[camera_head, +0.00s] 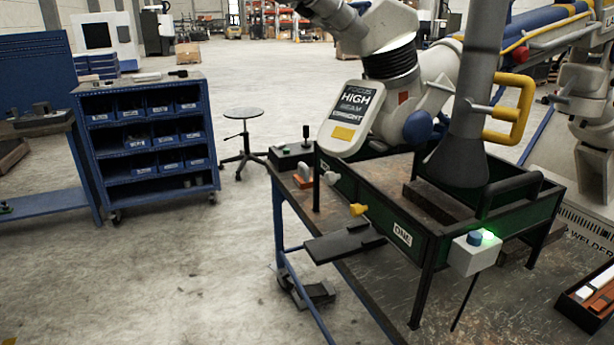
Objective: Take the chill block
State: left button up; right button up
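No thing in view is plainly marked as the chill block, and I cannot tell which it is. A dark rectangular block (440,202) lies in the green-sided fixture (408,236) labelled ONE, at the foot of a grey flared column (462,155). A black tray (597,297) at the lower right edge holds white and orange-brown bars, partly cut off by the frame. A flat black plate (345,243) sticks out from the fixture's left side. Neither of my grippers is in view.
A yellow handle (511,108) juts from the column. A white box (473,253) with a green light sits at the fixture's front corner. A blue bin cart (148,145) and stool (243,130) stand left; floor between is clear.

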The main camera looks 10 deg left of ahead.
aim_at(303, 179)
jog(key=i+j+z, duration=0.25)
jog(key=i+j, duration=0.25)
jog(key=i+j+z, duration=0.15)
jog(key=j, duration=0.25)
jog(key=i+j+z, duration=0.15)
jog(key=i+j, duration=0.15)
jog(key=i+j+z, duration=0.1)
jog(key=j, duration=0.3)
jog(key=i+j+z, duration=0.3)
jog(key=j, duration=0.45)
jog(key=i, duration=0.1)
